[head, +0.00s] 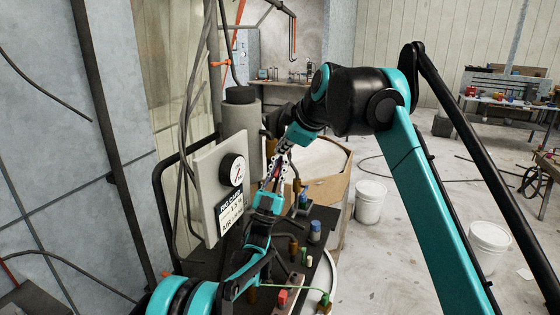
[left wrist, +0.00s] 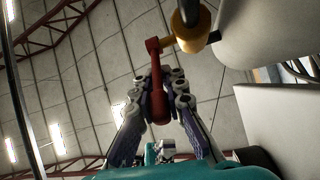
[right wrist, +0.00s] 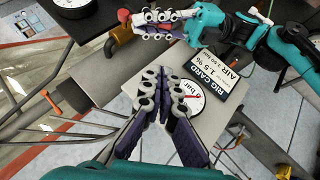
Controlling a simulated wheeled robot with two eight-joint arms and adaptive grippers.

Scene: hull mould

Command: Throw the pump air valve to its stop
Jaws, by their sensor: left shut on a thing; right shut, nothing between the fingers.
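The valve's red lever (left wrist: 156,66) runs down from a brass valve body (left wrist: 187,34) in the left wrist view. My left gripper (left wrist: 159,90) is shut around the lower part of this lever. In the head view my left gripper (head: 273,182) stands beside the pump's panel, and the arms hide most of the valve. My right gripper (right wrist: 162,80) is shut and empty, above the panel and partly in front of the gauge (right wrist: 190,98). In the head view my right gripper (head: 281,160) is close to the left one; whether they touch is unclear.
The panel carries a pressure gauge (head: 233,170) and a printed card (head: 231,213). Small bottles, one with a blue cap (head: 315,231), stand on the dark cart top. Hoses and a pale cylinder (head: 241,120) are behind. White buckets (head: 370,201) stand on the floor at right.

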